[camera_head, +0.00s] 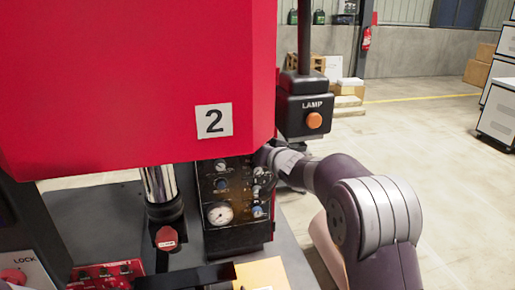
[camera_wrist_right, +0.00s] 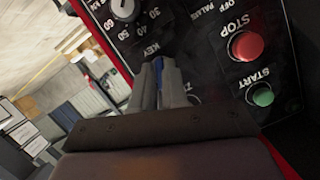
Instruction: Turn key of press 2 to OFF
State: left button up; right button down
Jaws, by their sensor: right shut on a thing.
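Press 2 (camera_head: 140,80) is the large red machine with a "2" label (camera_head: 213,121) in the head view. In the right wrist view a black control panel (camera_wrist_right: 195,30) carries a "KEY" marking just beyond my right gripper (camera_wrist_right: 159,75). The gripper is shut on the key (camera_wrist_right: 158,64), of which only a small blue part shows between the fingertips. The key's angle and its ON/OFF marks are hidden by the fingers. In the head view my right arm reaches behind the press's side, so that gripper is hidden there. My left gripper is not in view.
Beside the key are a red STOP button (camera_wrist_right: 246,46), a green START button (camera_wrist_right: 262,95) and a numbered dial (camera_wrist_right: 124,8). A LAMP box (camera_head: 305,104) with an orange button stands near my right arm. A gauge panel (camera_head: 236,205) faces the head camera. Open floor lies right.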

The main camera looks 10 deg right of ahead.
jog(key=shift+n+b, duration=0.5)
jog(key=shift+b, duration=0.05)
jog(key=shift+a+n+h+b, duration=0.15)
jog(key=shift+n+h+b, duration=1)
jog(key=shift+b, duration=1.55)
jog(key=shift+n+y, duration=0.25)
jog(key=c, duration=1.1)
grip_release()
